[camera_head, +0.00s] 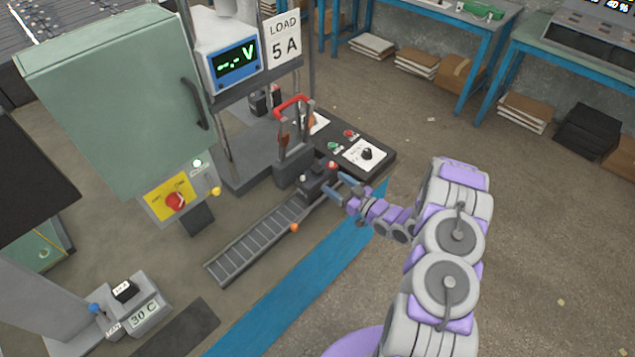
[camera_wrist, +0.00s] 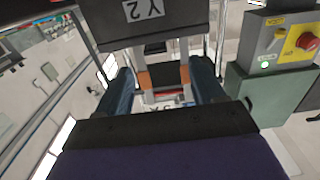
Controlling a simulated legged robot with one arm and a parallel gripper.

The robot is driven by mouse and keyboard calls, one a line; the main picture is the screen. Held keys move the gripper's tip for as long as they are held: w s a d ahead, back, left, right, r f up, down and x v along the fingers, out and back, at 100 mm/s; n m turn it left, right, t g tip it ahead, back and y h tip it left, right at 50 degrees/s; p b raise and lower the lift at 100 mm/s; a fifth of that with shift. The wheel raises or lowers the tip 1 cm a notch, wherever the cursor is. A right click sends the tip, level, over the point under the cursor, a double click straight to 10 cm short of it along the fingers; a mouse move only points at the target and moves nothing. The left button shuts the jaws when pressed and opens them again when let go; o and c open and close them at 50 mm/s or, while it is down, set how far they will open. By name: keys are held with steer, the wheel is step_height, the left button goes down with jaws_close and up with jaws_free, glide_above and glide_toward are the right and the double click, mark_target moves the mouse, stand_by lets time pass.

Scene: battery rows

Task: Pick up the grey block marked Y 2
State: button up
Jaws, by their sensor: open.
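The grey block marked Y 2 (camera_wrist: 150,24) shows at the top of the wrist view, dark grey with its white label upside down. In the head view a small dark block (camera_head: 317,180) with red and pale terminals sits at the far end of the slotted rail; its label cannot be read there. My gripper (camera_head: 340,190) is right beside that block, coming from the right. In the wrist view my gripper (camera_wrist: 163,78) has its two blue fingers spread apart, with the block just ahead of them. I cannot tell whether the fingers touch it.
The slotted rail (camera_head: 255,240) runs toward the lower left. A red-handled lever (camera_head: 292,103) stands behind the block, beside a black control panel (camera_head: 376,166). A green cabinet (camera_head: 110,100) stands to the left with a yellow switch box (camera_head: 160,205).

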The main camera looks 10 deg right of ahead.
mark_target(314, 166)
steer(key=b+x, duration=0.1)
steer(key=x, duration=0.5)
steer(key=shift+w+a, duration=0.1)
steer(key=shift+a, duration=0.05)
steer(key=shift+w+d+b+x, duration=0.15)
steer(key=shift+b+x, duration=0.4)
steer(key=shift+x, duration=0.75)
steer(key=shift+w+d+b+x, duration=0.15)
steer(key=shift+b+x, duration=0.35)
steer(key=shift+x, duration=0.8)
steer(key=shift+f, duration=0.1)
jaws_close()
steer(key=shift+d, duration=0.1)
